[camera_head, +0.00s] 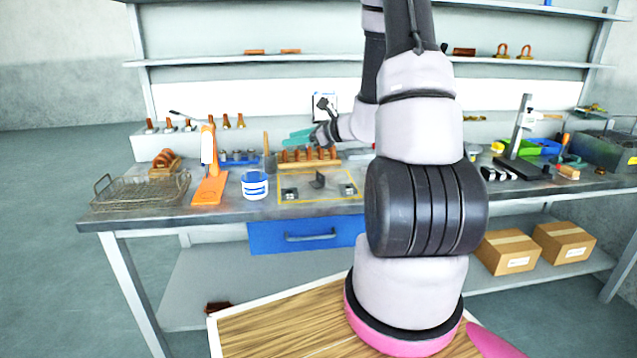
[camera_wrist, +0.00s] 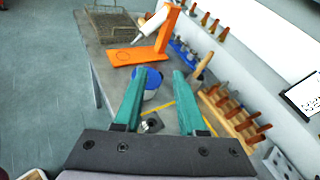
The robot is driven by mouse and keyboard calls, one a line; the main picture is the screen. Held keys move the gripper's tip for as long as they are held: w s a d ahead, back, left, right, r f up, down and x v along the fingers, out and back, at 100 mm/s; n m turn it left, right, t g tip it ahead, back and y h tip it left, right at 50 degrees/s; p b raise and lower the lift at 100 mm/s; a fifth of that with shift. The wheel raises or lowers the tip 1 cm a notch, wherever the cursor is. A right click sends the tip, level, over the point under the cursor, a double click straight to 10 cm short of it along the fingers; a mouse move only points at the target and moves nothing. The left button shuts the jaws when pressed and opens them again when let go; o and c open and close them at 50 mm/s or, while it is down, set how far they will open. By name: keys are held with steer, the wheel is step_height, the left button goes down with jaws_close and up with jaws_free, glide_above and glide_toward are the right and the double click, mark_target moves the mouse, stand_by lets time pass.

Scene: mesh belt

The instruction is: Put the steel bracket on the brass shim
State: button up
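A dark grey angled piece (camera_head: 318,181), which looks like the steel bracket, stands inside a yellow outline on the bench. Small grey metal pieces sit on either side of it, one at left (camera_head: 290,194) and one at right (camera_head: 348,190). I cannot make out the brass shim for certain in either view. My gripper (camera_head: 296,137) has teal fingers and is above the back of the bench, pointing left. In the wrist view my gripper (camera_wrist: 160,74) is open, with nothing held between its fingers. A small metal piece (camera_wrist: 151,123) shows below, between them.
A white and blue tub (camera_head: 255,186), an orange stand (camera_head: 209,178) and a wire mesh basket (camera_head: 141,190) stand to the left. A wooden rack with several brown-handled pieces (camera_head: 309,163) is behind the outline.

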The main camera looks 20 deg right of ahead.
steer(key=w+d+f+m+t+h, duration=0.2)
steer(key=d+f+m+h, duration=0.25)
steer(key=d+f, duration=0.35)
steer(key=m+h, duration=0.2)
steer(key=m, duration=0.2)
glide_toward(320, 174)
steer(key=shift+h, duration=0.25)
steer(key=x, duration=0.4)
steer(key=shift+s+a+f, duration=0.1)
steer(key=shift+a+f, duration=0.1)
steer(key=shift+a, duration=0.05)
steer(key=shift+x, duration=3.15)
steer(key=shift+d+r, duration=0.2)
jaws_close()
